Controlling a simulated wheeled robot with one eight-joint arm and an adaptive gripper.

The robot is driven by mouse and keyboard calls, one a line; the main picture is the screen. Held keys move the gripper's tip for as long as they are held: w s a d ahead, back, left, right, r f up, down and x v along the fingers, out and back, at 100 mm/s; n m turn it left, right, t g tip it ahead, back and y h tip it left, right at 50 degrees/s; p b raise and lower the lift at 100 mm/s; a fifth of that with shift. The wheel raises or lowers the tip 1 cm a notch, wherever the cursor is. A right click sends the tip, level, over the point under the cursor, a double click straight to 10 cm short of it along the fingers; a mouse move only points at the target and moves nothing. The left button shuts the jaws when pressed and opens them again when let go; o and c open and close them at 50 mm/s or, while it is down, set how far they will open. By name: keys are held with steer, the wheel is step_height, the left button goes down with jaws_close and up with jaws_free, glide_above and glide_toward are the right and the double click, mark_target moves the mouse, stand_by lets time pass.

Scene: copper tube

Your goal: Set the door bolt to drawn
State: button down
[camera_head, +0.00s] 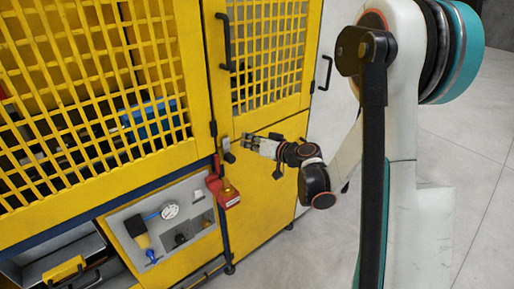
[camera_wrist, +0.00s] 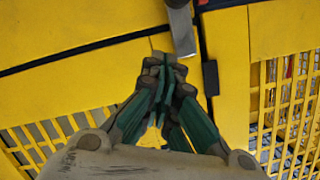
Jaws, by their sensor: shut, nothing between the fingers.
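The door bolt (camera_head: 228,150) is a small grey piece at the left edge of the yellow mesh door (camera_head: 262,108). In the wrist view a grey metal bar (camera_wrist: 183,33) with a dark rounded end at the top edge appears to be part of it. My gripper (camera_head: 246,141) is in front of the door, just right of the bolt. In the wrist view its green fingers (camera_wrist: 166,68) are closed together and empty, with their tips close to the bar's lower end. I cannot tell whether they touch it. The bolt's far end is hard to make out.
A red lockout piece (camera_head: 228,194) hangs below the bolt. A black door handle (camera_head: 224,41) is above it. Grey floor (camera_head: 470,160) lies open at right.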

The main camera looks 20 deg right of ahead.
mark_target(231, 137)
steer(key=x, duration=0.1)
steer(key=b+x, duration=0.1)
steer(key=x, duration=0.1)
steer(key=shift+a+f, duration=0.15)
steer(key=shift+f, duration=0.15)
steer(key=shift+s+a+f+b, duration=0.15)
steer(key=shift+a+f+b, duration=0.25)
steer(key=shift+f, duration=0.35)
steer(key=shift+s+a+f+b, duration=0.25)
steer(key=shift+f+b, duration=0.15)
steer(key=shift+f, duration=0.3)
steer(key=shift+w, duration=0.1)
